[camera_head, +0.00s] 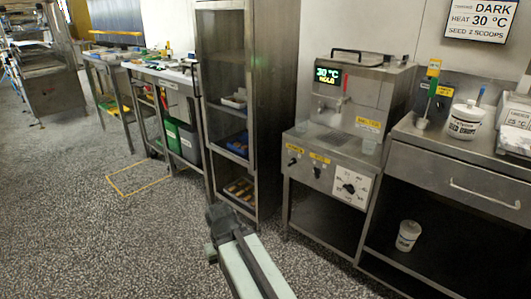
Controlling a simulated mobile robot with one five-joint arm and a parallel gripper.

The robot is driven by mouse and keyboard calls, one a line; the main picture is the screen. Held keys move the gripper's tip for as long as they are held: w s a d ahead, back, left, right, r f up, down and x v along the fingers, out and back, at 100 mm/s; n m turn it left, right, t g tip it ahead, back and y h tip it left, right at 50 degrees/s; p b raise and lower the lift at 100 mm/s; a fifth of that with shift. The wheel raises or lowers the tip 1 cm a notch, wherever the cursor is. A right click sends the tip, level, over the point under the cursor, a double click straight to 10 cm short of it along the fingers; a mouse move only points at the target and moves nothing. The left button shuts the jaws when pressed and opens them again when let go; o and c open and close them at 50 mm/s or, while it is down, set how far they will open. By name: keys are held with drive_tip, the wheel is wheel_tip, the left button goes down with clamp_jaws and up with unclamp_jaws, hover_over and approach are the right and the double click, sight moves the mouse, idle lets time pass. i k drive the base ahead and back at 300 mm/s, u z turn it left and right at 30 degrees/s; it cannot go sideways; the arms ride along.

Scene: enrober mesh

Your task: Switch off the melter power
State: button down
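The melter (375,95) is a steel unit with a lit display (328,75) reading 30 °C and a second line that looks like HOLD. Its lower front panel (325,172) carries a dark control at the left (292,161), another in the middle (317,172), and a dial (349,187) on a white plate at the right. Small yellow labels sit above the left and middle controls; I cannot read them. My gripper (214,224) is low in front of the tall cabinet, left of the melter and apart from it. Its fingers are too unclear to tell open from shut.
The tall steel cabinet (275,90) stands directly left of the melter. A steel counter (450,150) with a white tub (467,118) adjoins it on the right; another tub (408,235) sits below. Workbenches (165,75) line the left.

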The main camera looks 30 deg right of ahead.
sight(293, 160)
drive_tip(key=u, duration=0.5)
drive_tip(key=i, duration=1.55)
drive_tip(key=k, duration=0.9)
drive_tip(key=u, duration=0.15)
drive_tip(key=i, duration=0.95)
drive_tip(key=z, duration=0.05)
